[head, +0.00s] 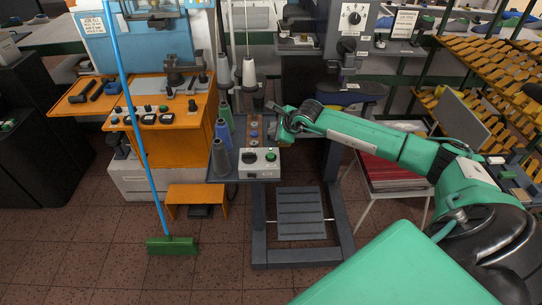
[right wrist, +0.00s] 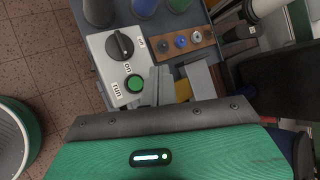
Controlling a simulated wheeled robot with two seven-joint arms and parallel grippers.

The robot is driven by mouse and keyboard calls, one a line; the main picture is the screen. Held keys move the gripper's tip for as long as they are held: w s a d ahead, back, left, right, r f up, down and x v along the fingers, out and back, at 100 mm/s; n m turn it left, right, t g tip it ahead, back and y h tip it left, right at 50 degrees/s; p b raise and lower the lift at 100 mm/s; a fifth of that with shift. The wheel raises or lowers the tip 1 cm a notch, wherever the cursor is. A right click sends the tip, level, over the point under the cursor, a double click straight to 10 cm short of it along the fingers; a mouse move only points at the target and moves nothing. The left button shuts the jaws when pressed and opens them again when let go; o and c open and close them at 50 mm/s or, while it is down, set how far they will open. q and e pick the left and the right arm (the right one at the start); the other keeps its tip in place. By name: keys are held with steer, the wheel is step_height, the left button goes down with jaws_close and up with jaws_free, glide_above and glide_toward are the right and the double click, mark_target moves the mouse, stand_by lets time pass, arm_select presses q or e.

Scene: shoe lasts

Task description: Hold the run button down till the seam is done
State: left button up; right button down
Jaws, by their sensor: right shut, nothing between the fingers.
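The run button (right wrist: 134,83) is a round green button on a pale control box (right wrist: 107,70), beside a black knob (right wrist: 119,45) and the printed words "on" and "run". In the head view the box (head: 246,171) stands at the front of a grey machine table, with the green button (head: 271,157) at its right. My right gripper (head: 281,126) is behind and above the box, shut and empty. In the right wrist view its grey fingers (right wrist: 178,82) show beside the button, apart from it in the picture. I cannot make out a seam. My left gripper is out of view.
Thread cones (head: 219,158) stand just left of the box, and a wooden strip with bobbins (right wrist: 188,41) lies behind it. A grey treadle (head: 301,213) is below. A blue-handled broom (head: 172,246) stands at the left, near an orange bench (head: 185,119). Open tiled floor lies in front.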

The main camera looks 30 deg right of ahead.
steer(key=b, duration=0.3)
glide_above(273, 157)
step_height(273, 157, down, 7)
steer(key=shift+d+f, duration=0.1)
steer(key=shift+f+b, duration=0.6)
steer(key=shift+b, duration=0.2)
stand_by(1.2)
steer(key=shift+f+b, duration=0.35)
steer(key=shift+b, duration=0.35)
